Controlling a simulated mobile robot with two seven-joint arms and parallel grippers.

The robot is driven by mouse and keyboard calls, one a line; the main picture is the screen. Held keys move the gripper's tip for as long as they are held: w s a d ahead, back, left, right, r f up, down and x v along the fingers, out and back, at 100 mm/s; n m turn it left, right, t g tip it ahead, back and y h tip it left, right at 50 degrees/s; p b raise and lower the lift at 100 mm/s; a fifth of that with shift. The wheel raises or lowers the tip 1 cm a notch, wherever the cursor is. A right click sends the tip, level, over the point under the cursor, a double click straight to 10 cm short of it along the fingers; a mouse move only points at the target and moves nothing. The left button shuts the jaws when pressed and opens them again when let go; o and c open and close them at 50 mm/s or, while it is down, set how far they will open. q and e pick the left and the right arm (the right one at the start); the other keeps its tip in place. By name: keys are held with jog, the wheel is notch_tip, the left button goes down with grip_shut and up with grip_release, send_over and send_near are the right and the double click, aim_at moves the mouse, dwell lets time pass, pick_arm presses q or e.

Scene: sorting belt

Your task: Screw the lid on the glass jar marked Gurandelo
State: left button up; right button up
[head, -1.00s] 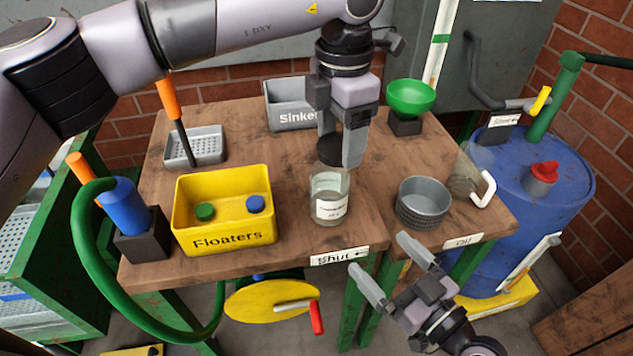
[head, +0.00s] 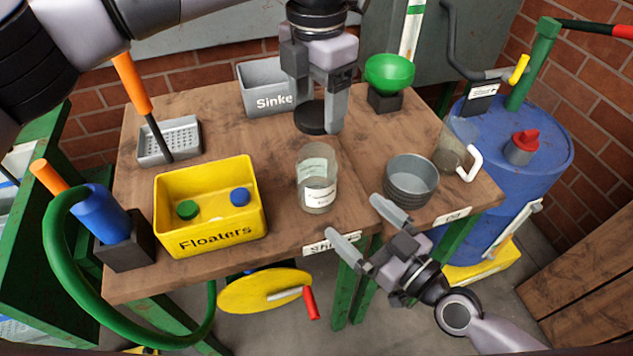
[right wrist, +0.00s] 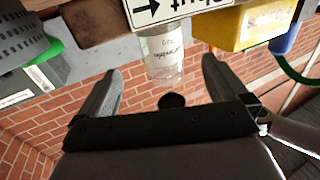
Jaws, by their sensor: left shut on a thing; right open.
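The glass jar (head: 317,180) stands upright and open near the front edge of the wooden table. It has a white label, too small to read surely; the jar and its label appear upside down in the right wrist view (right wrist: 165,62). My left gripper (head: 317,106) is shut on a round black lid (head: 315,121). The lid is above the jar and slightly behind it, apart from the rim; it also shows in the right wrist view (right wrist: 172,100). My right gripper (head: 352,215) is open and empty, in front and to the right of the jar, its fingers pointing toward it.
A yellow Floaters bin (head: 210,215) stands left of the jar. A grey ribbed bowl (head: 411,182) and a clear mug (head: 452,150) stand to the right. A grey bin (head: 265,95) and a green funnel (head: 389,74) are behind. Bare table lies between.

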aim_at(329, 194)
jog(key=x, duration=1.1)
jog(key=shift+w+a, duration=0.1)
jog(key=shift+a, duration=0.1)
jog(key=c, duration=1.4)
pick_arm(q)
jog(key=shift+f, duration=2.55)
jog(key=shift+f, duration=0.85)
jog(key=shift+f, duration=0.55)
